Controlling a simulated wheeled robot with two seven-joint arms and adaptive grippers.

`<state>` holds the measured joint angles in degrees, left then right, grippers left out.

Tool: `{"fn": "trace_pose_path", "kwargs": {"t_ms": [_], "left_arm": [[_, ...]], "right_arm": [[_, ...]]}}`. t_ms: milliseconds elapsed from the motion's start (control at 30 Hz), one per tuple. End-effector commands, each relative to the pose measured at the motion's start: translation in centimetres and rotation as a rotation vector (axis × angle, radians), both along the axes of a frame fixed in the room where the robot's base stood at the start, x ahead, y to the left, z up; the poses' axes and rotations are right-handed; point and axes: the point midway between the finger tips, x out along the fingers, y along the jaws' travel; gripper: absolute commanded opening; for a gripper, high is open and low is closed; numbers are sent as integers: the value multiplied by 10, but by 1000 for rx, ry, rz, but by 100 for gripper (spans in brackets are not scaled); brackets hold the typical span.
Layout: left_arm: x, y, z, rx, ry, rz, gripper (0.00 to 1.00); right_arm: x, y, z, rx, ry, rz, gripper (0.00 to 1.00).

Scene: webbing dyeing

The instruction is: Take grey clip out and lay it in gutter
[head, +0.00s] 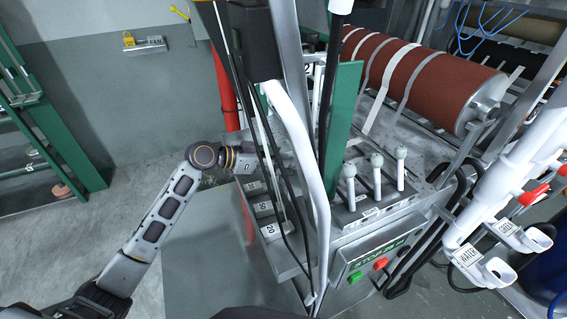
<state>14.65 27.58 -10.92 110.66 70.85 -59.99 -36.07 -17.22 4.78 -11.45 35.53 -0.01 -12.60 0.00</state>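My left arm reaches in from the left to the machine's near-left side. My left gripper (250,163) is at the boxy unit behind the black cables and the white curved pipe. Its fingertips are hidden there, so I cannot tell whether they are open or hold anything. I cannot make out the grey clip. Below the gripper is a stepped row of grey compartments (268,221) with small white number labels. I cannot tell which part is the gutter. My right gripper is out of view.
The white curved pipe (302,145) and green post (341,125) stand close to the gripper. Three white-knobbed levers (376,162) rise above a green-labelled button panel (377,259). A red-brown roller (425,80) lies behind. White nozzles (497,268) stand right.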

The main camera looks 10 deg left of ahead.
Motion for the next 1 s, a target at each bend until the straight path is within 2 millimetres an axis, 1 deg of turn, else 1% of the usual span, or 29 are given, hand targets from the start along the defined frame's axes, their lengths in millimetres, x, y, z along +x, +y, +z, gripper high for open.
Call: {"fn": "trace_pose_path", "kwargs": {"t_ms": [267,367,667,1000], "left_arm": [[0,0,0,0,0,0,57],[0,0,0,0,0,0,47],[0,0,0,-1,1,0,8],[0,0,2,-1,-1,0,7]], "right_arm": [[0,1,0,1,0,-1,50],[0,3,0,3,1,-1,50],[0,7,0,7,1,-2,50],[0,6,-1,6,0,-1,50]]}}
